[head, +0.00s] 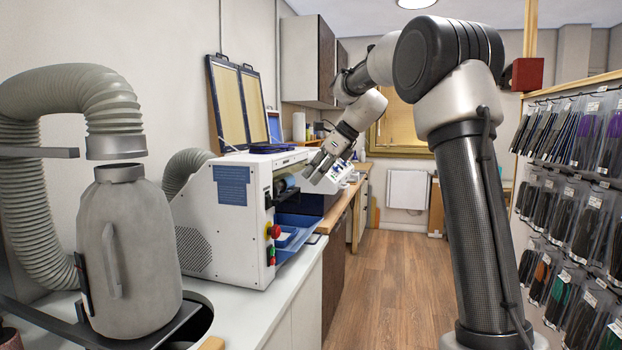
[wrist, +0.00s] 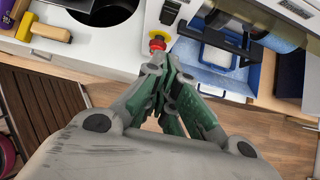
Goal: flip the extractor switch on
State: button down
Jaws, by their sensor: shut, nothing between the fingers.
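The white machine (head: 228,228) stands on the left worktop. Its narrow front panel carries a red emergency knob on yellow (head: 274,231) and a small dark control (head: 268,198) above it. In the wrist view, the red knob (wrist: 157,42) lies just beyond my fingertips, and a dark switch-like control (wrist: 170,12) sits above it. I cannot tell which control is the extractor switch. My gripper (head: 318,168) is in front of the machine's open side, shut and empty. In the wrist view, my gripper (wrist: 172,72) points at the panel; contact cannot be told.
A grey canister (head: 130,250) with a thick hose (head: 75,95) stands at the left. A blue tray (head: 298,228) juts from the machine, close to my gripper. Packed insoles hang on a rack (head: 575,190) at the right. The wooden floor (head: 385,285) between is clear.

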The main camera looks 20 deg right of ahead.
aim_at(270, 202)
jog(key=w+a+r+x, duration=0.1)
jog(key=x, duration=1.2)
jog(key=shift+f, duration=0.25)
jog(key=shift+a, duration=0.15)
jog(key=shift+w+a+f, duration=0.1)
jog(key=shift+w+a, duration=0.1)
dwell(0.4)
